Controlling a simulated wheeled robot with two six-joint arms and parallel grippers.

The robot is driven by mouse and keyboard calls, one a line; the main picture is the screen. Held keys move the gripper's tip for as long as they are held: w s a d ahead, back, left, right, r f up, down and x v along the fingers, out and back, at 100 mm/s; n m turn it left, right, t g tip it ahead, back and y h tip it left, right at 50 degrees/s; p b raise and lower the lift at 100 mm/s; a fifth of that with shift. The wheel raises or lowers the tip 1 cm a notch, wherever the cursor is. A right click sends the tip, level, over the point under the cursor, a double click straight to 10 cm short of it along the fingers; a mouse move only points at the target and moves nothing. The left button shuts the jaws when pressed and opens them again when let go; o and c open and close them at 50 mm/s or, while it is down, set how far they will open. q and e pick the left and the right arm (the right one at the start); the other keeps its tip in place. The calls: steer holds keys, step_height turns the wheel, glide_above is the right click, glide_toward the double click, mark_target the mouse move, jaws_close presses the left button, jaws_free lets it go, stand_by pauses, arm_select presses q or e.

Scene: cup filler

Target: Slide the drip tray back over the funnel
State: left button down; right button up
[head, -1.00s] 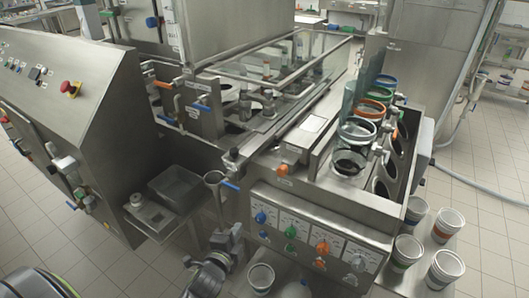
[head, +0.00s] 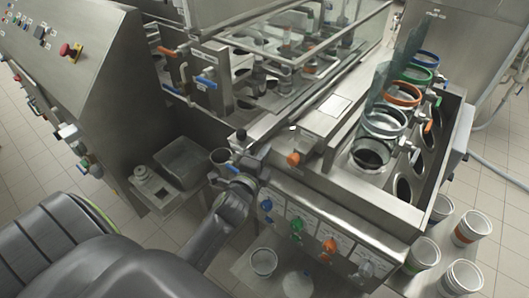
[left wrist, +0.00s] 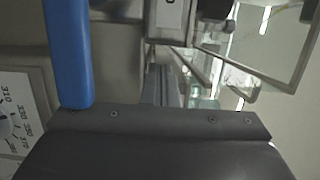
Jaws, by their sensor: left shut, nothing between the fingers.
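The steel funnel (head: 221,156) stands at the machine's front left corner with its round mouth upward. My left gripper (head: 240,178) is shut and empty, close against the front right of the funnel. Whether they touch cannot be told. A narrow steel piece (head: 250,158) beside the funnel may be the drip tray, but I cannot tell for sure. The funnel mouth shows uncovered. In the left wrist view a blue handle (left wrist: 68,50) stands upright just beyond the dark gripper body; the fingertips are not clear there. My right gripper is not in view.
A control panel with coloured knobs (head: 297,225) is right of my left gripper. Cups (head: 264,262) stand below and at the right. A red stop button (head: 70,51) is on the left cabinet.

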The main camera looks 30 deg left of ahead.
mark_target(273, 142)
arm_select(q)
steer(key=w, duration=0.4)
steer(key=w+a, duration=0.1)
steer(key=w, duration=0.1)
steer(key=shift+f, duration=0.1)
steer(key=shift+w+a, duration=0.1)
steer(key=shift+w, duration=0.3)
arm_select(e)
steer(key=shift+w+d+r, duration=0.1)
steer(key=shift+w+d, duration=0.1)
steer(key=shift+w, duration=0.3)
arm_select(q)
steer(key=shift+a, duration=0.1)
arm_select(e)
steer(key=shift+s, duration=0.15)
